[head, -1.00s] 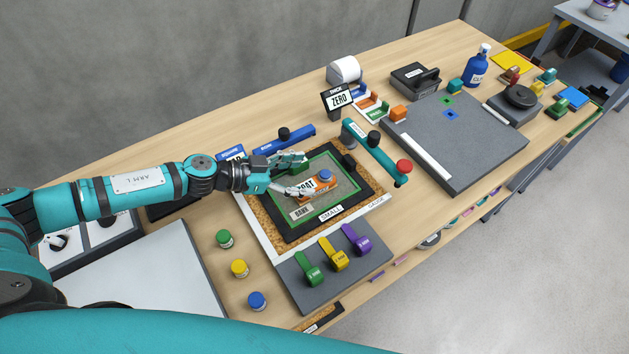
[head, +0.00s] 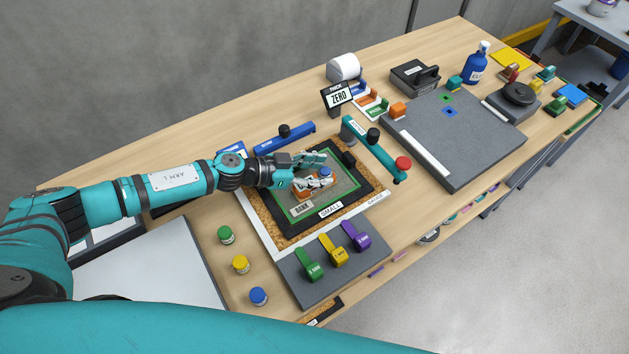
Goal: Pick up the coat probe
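The coat probe (head: 302,194) is an orange block with a blue knob on top, lying on the grey plate inside the green-edged black frame marked SMALL (head: 331,209). My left gripper (head: 317,170) is over the probe. Its fingers are apart, one on the far side of the blue knob and one on the near side, covering much of the orange block and its label. The fingers look open; whether they touch the probe I cannot tell. My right gripper is out of view.
A teal lever arm with a red knob (head: 403,163) stands close on the right, and a blue bar with a black knob (head: 284,131) behind. Green, yellow and purple tabs (head: 338,248) sit in front. A ZERO sign (head: 338,98) stands behind. The left front holds several small jars (head: 240,264).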

